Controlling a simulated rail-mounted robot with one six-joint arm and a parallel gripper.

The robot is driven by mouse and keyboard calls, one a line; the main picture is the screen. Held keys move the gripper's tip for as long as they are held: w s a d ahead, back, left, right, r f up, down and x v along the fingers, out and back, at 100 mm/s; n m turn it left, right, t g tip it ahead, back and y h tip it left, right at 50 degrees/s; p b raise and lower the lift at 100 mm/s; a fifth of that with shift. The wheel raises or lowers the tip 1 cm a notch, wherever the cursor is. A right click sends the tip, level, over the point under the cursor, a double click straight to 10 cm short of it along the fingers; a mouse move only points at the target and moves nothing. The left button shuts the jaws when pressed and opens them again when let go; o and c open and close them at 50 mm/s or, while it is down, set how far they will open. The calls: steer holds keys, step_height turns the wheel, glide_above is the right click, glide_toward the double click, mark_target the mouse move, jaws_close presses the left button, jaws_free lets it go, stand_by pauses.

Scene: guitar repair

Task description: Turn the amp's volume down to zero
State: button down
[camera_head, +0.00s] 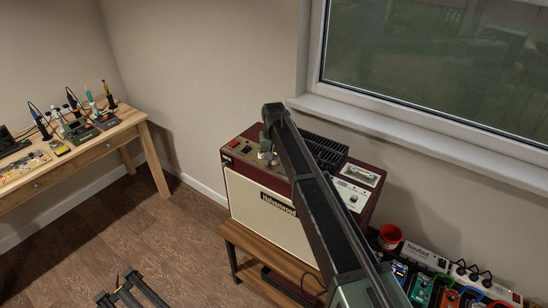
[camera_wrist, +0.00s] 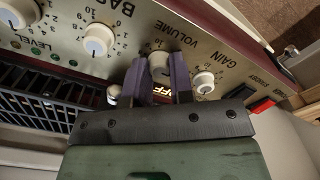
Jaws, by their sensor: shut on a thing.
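The amp (camera_head: 265,214), maroon with a cream front, stands on a wooden stand. My gripper (camera_head: 268,155) is over the left part of its top panel, partly hidden by my arm. In the wrist view, the two purple-grey fingers of my gripper (camera_wrist: 163,72) are shut around the sides of a cream knob (camera_wrist: 159,61) beside the word VOLUME. The knob's pointer and exact setting are hard to read.
The gain knob (camera_wrist: 203,82) sits just right of the fingers, and the bass knob (camera_wrist: 98,39) is to the left. A black switch (camera_wrist: 239,91) and a red switch (camera_wrist: 262,105) are at the right. A red cup (camera_head: 390,237) stands right of the amp; the window sill (camera_head: 420,136) is behind.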

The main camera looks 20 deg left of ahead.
steer(key=n, duration=1.3)
stand_by(0.5)
steer(key=c, duration=1)
jaws_free()
step_height(320, 180, up, 11)
steer(key=p, duration=1.1)
